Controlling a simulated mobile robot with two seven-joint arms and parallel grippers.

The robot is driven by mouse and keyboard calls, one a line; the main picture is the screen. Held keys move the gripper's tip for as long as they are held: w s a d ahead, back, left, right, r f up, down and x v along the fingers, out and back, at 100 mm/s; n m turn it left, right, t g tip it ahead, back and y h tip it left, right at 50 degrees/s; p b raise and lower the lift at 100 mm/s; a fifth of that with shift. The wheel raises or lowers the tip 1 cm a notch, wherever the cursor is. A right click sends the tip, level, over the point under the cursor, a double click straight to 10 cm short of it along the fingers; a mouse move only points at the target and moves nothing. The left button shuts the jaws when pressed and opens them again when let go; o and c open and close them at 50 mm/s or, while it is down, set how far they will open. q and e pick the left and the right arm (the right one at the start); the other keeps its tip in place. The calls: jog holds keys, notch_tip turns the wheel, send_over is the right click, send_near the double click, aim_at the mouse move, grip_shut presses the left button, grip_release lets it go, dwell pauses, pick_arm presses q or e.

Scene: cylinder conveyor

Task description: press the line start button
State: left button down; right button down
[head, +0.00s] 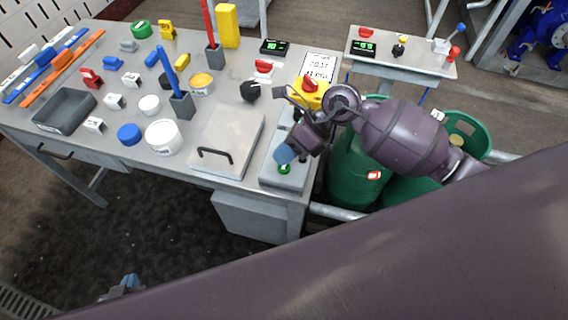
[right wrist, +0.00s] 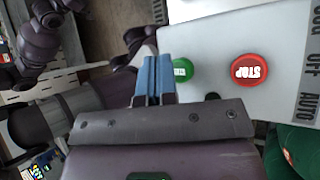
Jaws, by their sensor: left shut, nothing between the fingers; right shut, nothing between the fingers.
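The green button (head: 284,170) sits on a light grey control box (head: 268,181) at the table's front right corner. In the right wrist view the green button (right wrist: 182,70) has white lettering and is partly covered by my fingers. A red STOP button (right wrist: 248,70) is beside it on the box (right wrist: 215,35). My right gripper (head: 284,154) is shut and empty, its blue fingertips right by the green button; they also show in the right wrist view (right wrist: 154,65). I cannot tell whether they touch it. My left gripper (head: 130,283) is shut and empty, low and off the table's front.
A metal plate with a black handle (head: 228,138) lies left of the box. A yellow housing with a red knob (head: 310,90) stands behind it. Green barrels (head: 352,170) stand right of the table. Blocks and tubs fill the table's left (head: 105,150).

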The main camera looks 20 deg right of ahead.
dwell(0.4)
jog(key=shift+f, duration=0.2)
jog(key=shift+f, duration=0.25)
dwell(0.3)
jog(key=shift+f+b, duration=0.45)
jog(key=shift+f, duration=0.05)
dwell(0.8)
jog(key=shift+r, duration=0.1)
jog(key=shift+r+p, duration=0.3)
jog(key=shift+r, duration=0.05)
jog(key=shift+r+p, duration=0.35)
jog(key=shift+r, duration=0.15)
